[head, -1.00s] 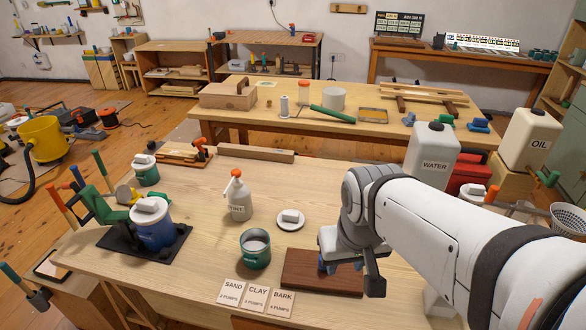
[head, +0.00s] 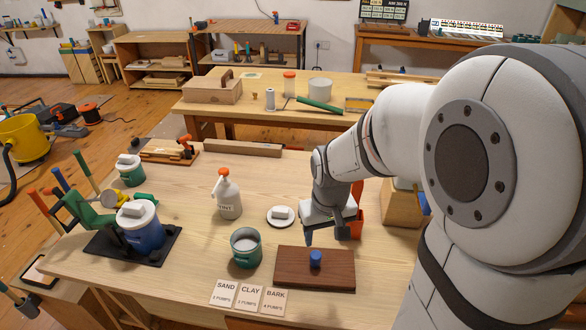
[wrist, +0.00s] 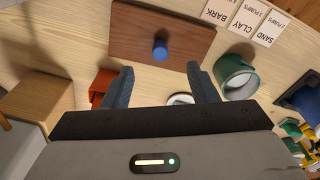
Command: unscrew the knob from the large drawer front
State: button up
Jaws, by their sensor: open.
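The large drawer front (head: 288,270) is a dark brown wooden panel lying flat on the near workbench. It also shows in the wrist view (wrist: 135,32). The blue knob (head: 315,259) stands upright on the panel, right of its middle. In the wrist view the knob (wrist: 160,50) lies ahead of my fingers, between their lines. My gripper (head: 327,232) is open and empty, behind the panel's far edge and apart from the knob. Its two dark fingers (wrist: 160,72) point toward the panel. Whether the knob's base touches the panel is too small to tell.
A green mug (head: 245,248) stands left of the panel, and a white lid (head: 281,215) lies behind it. The SAND, CLAY and BARK cards (head: 249,296) lie in front. A spray-type bottle (head: 227,195) stands farther back. An orange-red box (wrist: 102,86) is close to my gripper.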

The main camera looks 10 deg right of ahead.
jog(key=g, duration=0.1)
send_over(316, 254)
jog(key=shift+n, duration=0.4)
notch_tip(316, 254, down, 7)
jog(key=shift+p, duration=0.4)
jog(key=shift+f, duration=3.9)
jog(key=shift+c, duration=0.3)
jog(key=c, duration=1)
jog(key=shift+n, duration=0.3)
